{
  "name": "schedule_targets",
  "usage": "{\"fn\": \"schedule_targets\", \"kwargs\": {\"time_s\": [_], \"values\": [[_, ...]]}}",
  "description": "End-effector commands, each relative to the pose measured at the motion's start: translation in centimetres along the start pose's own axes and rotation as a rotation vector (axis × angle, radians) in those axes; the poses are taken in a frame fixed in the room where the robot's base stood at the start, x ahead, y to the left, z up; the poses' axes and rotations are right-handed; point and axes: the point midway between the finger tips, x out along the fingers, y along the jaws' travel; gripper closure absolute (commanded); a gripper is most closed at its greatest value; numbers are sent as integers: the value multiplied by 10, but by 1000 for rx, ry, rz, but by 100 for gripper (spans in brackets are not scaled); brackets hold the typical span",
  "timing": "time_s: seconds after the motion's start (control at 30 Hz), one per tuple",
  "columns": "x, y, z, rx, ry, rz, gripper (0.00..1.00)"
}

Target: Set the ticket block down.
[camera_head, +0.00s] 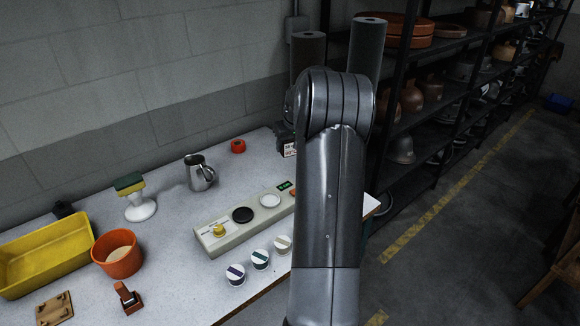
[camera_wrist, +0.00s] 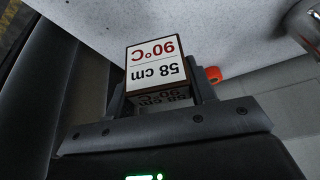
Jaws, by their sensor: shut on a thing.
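The ticket block (camera_wrist: 157,63) is a small dark-edged block with white faces printed "90°C" in red and "58 cm" in black, upside down in the wrist view. My gripper (camera_wrist: 160,95) is shut on it, one finger on each side. In the head view, the ticket block (camera_head: 289,150) shows at the left edge of my arm, over the far right part of the worktable (camera_head: 165,225). My arm hides most of the gripper there. I cannot tell whether the block touches the tabletop.
A red ring (camera_head: 238,146) and a metal pitcher (camera_head: 199,172) stand left of the block. A control panel (camera_head: 218,238) with several round parts lies nearer, with lidded pots (camera_head: 260,260) before it. Dark shelving (camera_head: 400,175) stands right. Bare tabletop lies between pitcher and panel.

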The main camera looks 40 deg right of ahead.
Motion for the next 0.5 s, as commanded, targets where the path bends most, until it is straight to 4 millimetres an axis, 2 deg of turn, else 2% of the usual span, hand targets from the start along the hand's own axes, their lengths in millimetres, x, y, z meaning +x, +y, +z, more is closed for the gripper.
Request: {"fn": "schedule_targets", "kwargs": {"time_s": [0.03, 0.1, 0.23, 0.37, 0.5], "values": [[2, 26, 0, 27, 0, 11, 72], [2, 55, 1, 53, 1, 22, 72], [2, 93, 5, 88, 0, 37, 72], [2, 111, 7, 104, 0, 45, 72], [16, 104, 0, 105, -2, 45, 72]]}}
